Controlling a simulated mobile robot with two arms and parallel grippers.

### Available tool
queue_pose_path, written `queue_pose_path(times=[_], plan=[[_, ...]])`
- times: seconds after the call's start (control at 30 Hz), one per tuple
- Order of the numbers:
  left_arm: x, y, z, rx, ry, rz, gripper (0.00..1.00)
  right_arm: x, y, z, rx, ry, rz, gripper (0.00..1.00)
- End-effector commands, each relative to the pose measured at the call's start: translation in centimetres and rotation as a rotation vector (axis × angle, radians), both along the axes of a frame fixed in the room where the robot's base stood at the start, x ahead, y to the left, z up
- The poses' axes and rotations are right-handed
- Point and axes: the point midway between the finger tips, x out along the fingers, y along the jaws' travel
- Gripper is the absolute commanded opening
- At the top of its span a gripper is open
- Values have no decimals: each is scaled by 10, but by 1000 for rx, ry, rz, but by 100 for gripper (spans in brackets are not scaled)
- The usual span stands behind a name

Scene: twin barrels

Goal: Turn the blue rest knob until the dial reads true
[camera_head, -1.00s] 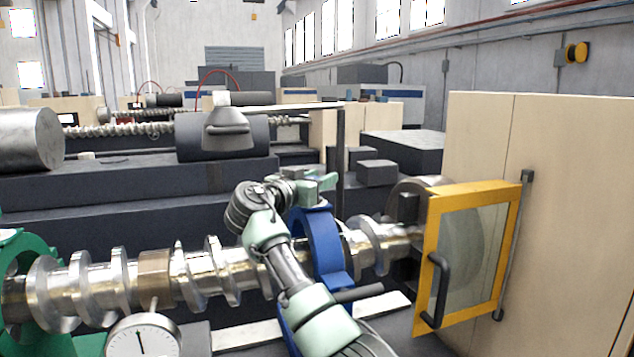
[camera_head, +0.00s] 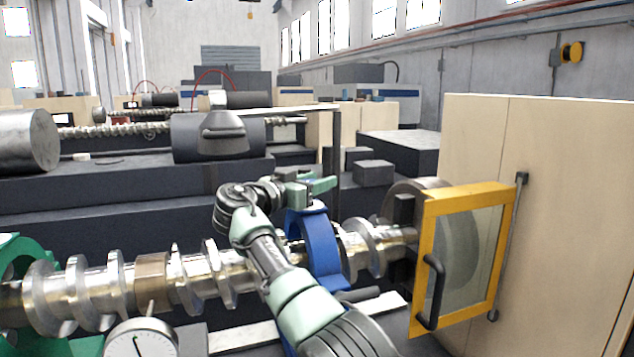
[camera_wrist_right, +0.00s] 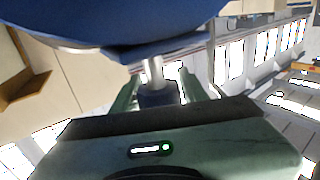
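The blue rest (camera_head: 322,250) arches around the steel shaft (camera_head: 210,275). My right gripper (camera_head: 312,186) is at the top of the rest. In the right wrist view, the fingers of my right gripper (camera_wrist_right: 160,88) sit close on both sides of the dark blue knob (camera_wrist_right: 158,98), which joins a metal stem. The fingers look shut on it, though the contact is partly hidden. The dial (camera_head: 122,343) stands at the lower left with its stem up to the shaft. Its needle leans to the upper left; the lower face is cut off. My left gripper is not in view.
A yellow-framed guard door (camera_head: 466,262) with a black handle is right of the rest. A green rest (camera_head: 22,270) holds the shaft's left end. Beige cabinets (camera_head: 560,200) stand at the right. Dark machine beds lie behind.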

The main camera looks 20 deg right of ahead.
Motion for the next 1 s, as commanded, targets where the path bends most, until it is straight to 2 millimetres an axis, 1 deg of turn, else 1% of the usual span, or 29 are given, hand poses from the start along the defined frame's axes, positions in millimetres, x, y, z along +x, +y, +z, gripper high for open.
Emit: queue_pose_path(times=[0.3, 0.4, 0.47, 0.6, 0.8, 1.0], plan=[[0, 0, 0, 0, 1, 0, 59, 0, 0, 0, 0, 0, 0, 59], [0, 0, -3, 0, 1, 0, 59, -2, 3, -1, 0, 0, 1, 59], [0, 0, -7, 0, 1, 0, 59, -5, 9, -3, 0, 0, 2, 59], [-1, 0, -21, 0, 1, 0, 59, -17, 28, -5, 1, -2, 4, 59], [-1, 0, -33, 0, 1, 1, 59, -35, 55, -3, 0, -1, 3, 59], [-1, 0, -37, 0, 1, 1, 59, -43, 65, 0, 0, -1, 1, 59]])
